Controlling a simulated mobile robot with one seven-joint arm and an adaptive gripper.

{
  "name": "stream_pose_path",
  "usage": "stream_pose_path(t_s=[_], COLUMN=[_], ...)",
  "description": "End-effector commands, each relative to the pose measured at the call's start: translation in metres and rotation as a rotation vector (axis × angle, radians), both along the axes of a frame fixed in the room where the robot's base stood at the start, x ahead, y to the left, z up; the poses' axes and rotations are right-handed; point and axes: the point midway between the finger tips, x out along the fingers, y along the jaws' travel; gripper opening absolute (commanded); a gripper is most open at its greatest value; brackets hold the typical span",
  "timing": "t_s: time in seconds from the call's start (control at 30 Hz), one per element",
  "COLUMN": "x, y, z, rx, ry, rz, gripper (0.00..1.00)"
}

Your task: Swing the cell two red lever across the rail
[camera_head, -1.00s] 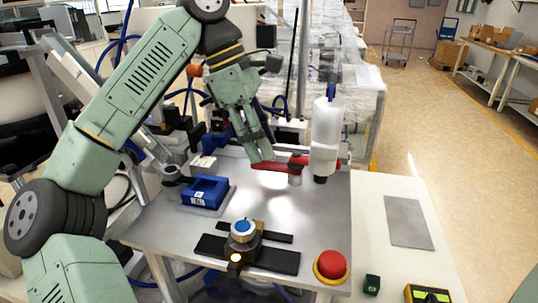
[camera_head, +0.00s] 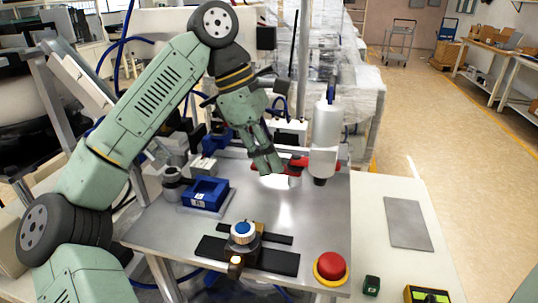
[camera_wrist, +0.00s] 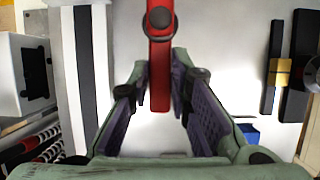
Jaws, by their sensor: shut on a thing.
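The red lever (camera_head: 299,162) sits on a short post near the back right of the metal work plate. Its arm runs left behind my gripper (camera_head: 268,167), which hides part of it. My gripper points down at the lever, left of the post. In the wrist view the lever (camera_wrist: 159,65) runs down from the top, with a dark round pivot on it, and its lower end lies between the two fingers of my gripper (camera_wrist: 161,105). The fingers are shut on the lever. I cannot make out a rail under the lever.
A white cylinder (camera_head: 326,130) stands close right of the lever. A blue block (camera_head: 206,193) lies to the left. A blue-topped knob (camera_head: 242,229) and a red button (camera_head: 331,265) are nearer the front. The plate's middle is clear.

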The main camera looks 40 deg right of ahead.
Motion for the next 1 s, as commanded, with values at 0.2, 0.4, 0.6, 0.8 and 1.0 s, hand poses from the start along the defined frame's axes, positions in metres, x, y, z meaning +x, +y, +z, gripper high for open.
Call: stream_pose_path(t_s=[0.2,0.4,0.6,0.8,1.0], x=[0.0000,0.0001,0.0001,0.0000,-0.0017], y=[0.0000,0.0001,0.0001,0.0004,0.0031], z=[0.0001,0.0002,0.0002,0.0000,-0.0012], rx=[0.000,0.000,0.000,0.000,0.001], ry=[0.000,0.000,0.000,0.000,-0.003], rz=[0.000,0.000,0.000,0.007,0.059], gripper=[0.00,0.00,0.00,0.00,0.00])
